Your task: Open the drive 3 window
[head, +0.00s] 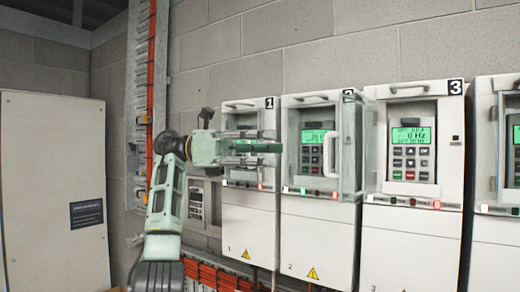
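Drive 3 (415,240) is the white cabinet with the black "3" label, right of centre. Its keypad (411,150) with a lit green display reads "0 Hz" and shows uncovered. A clear framed window (372,150) stands out from drive 3's left side, swung towards me and left. Its white upright handle (330,155) shows in front of drive 2. My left gripper (270,147) is in front of drive 1, pointing right, apart from the handle. Its dark and green fingers overlap in view, so its opening is unclear. My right gripper is out of view.
Drive 1 (250,225) and drive 2 (317,240) stand left of drive 3, with another drive (497,240) at the right edge. A tall pale cabinet (50,200) stands far left. Orange cables (151,60) run up the block wall.

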